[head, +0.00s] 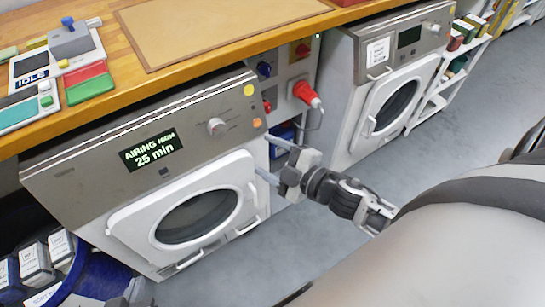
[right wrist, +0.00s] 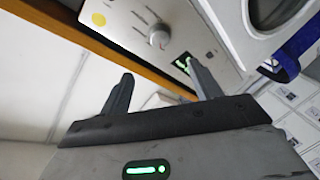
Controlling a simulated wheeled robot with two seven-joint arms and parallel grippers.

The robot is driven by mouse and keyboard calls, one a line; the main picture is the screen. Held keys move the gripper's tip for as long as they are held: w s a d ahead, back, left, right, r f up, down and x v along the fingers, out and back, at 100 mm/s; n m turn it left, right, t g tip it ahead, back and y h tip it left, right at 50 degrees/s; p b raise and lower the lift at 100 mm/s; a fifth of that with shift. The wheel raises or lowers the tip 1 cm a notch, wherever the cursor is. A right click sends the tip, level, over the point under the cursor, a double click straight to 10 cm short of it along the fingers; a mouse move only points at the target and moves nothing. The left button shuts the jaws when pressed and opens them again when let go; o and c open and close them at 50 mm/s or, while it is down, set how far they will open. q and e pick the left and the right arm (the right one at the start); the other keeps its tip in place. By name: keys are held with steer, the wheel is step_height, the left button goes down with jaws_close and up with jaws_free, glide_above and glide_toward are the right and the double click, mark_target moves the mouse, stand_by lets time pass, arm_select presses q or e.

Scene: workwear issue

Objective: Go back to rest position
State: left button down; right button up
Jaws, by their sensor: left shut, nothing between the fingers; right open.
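My right gripper (head: 273,160) is in the middle of the head view, its arm coming in from the right. Its two fingers are apart with nothing between them, just off the right side of the near dryer (head: 60,185). In the right wrist view the open fingers (right wrist: 161,84) show in front of a panel with a knob (right wrist: 158,38). My left gripper (head: 132,292) shows only as a small grey piece at the bottom edge, left of centre; it is shut and holds nothing visible.
The near dryer's door (head: 190,215) looks closed; its display (head: 152,151) reads "AIRING HIGH 25 min". A wooden counter (head: 115,65) runs above. A blue tub (head: 85,275) stands at lower left. Grey floor (head: 240,265) lies open in front.

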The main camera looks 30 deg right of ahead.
steer(key=shift+s+d+r, duration=0.1)
steer(key=shift+s, duration=0.2)
steer(key=s+a+f+m+g+h, duration=0.2)
steer(key=s+a+f+m+g, duration=0.2)
steer(key=s+a+m, duration=0.3)
steer(key=s+m, duration=0.2)
steer(key=m, duration=0.3)
steer(key=shift+a+f, duration=0.3)
steer(key=shift+f, duration=0.05)
steer(key=shift+s, duration=0.1)
